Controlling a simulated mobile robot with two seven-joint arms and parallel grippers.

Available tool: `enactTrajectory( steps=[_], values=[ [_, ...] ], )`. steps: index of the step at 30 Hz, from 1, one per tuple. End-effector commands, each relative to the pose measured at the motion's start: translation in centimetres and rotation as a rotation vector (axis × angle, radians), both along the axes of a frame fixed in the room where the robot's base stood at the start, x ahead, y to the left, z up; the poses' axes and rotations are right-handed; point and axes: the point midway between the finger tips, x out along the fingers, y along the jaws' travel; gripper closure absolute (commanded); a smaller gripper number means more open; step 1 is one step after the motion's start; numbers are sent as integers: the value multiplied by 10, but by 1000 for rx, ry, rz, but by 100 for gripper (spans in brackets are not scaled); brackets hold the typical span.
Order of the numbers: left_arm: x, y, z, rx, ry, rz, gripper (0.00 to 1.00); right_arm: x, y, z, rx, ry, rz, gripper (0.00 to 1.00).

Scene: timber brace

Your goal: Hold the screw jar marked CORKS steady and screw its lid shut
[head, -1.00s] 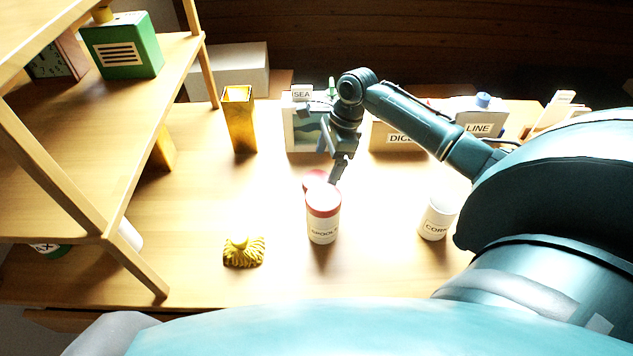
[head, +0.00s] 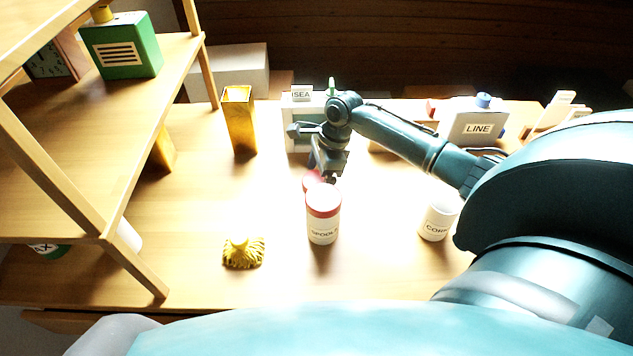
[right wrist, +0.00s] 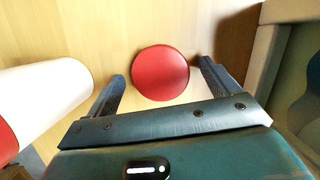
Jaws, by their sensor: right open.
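The white screw jar marked CORKS (head: 435,224) stands upright on the table at the right in the head view, with no red lid on it. A loose round red lid (head: 311,179) lies behind the jar marked SPOOLS, partly hidden by it. In the right wrist view the red lid (right wrist: 160,72) sits between the spread fingers, with a gap on each side. My right gripper (head: 327,173) is open and empty, pointing down at the lid. My left gripper is not in view.
The red-topped SPOOLS jar (head: 323,225) stands close in front of the lid; its side shows in the right wrist view (right wrist: 45,95). A yellow brush-like thing (head: 243,254), a gold box (head: 239,122) and a LINE box (head: 474,128) stand around. A wooden shelf rises at left.

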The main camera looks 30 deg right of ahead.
Motion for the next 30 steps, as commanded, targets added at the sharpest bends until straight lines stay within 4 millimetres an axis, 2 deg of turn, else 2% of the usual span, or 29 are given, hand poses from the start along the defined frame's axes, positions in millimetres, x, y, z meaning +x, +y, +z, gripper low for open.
enactTrajectory(
  steps=[2,21,26,30],
  values=[
    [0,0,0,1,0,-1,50,0,0,0,0,0,0,12],
    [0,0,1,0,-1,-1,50,0,0,1,0,0,0,64],
    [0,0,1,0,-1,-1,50,0,0,1,0,0,0,64],
    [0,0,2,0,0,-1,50,1,0,13,1,-2,1,64]
  ],
)
